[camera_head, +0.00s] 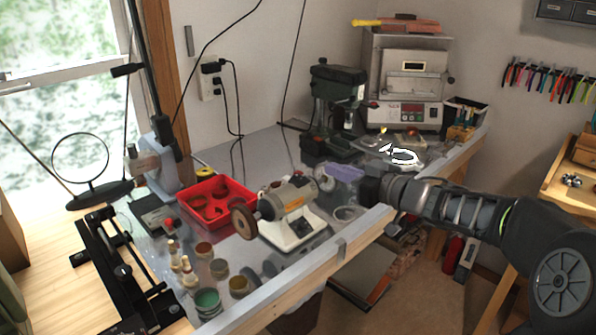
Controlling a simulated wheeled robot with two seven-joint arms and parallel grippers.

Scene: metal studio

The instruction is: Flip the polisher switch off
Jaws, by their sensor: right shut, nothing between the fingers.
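The polisher (287,197) stands on the grey workbench top, with a beige-grey motor body, a brown wheel at its left end and a pale wheel at its right end. Its white base (291,232) faces the bench's front edge. A small dark spot on the base may be the switch, but its position is too small to read. My right gripper (366,190) comes in from the right, above the bench's front edge. It is shut and empty, to the right of the polisher and apart from it. My left gripper is out of view.
A red tray (212,203) is left of the polisher, with several jars and bottles in front of it. A green drill press (336,100) and a kiln (404,85) stand behind. A wooden strip (300,285) edges the bench front. Free air lies above the polisher.

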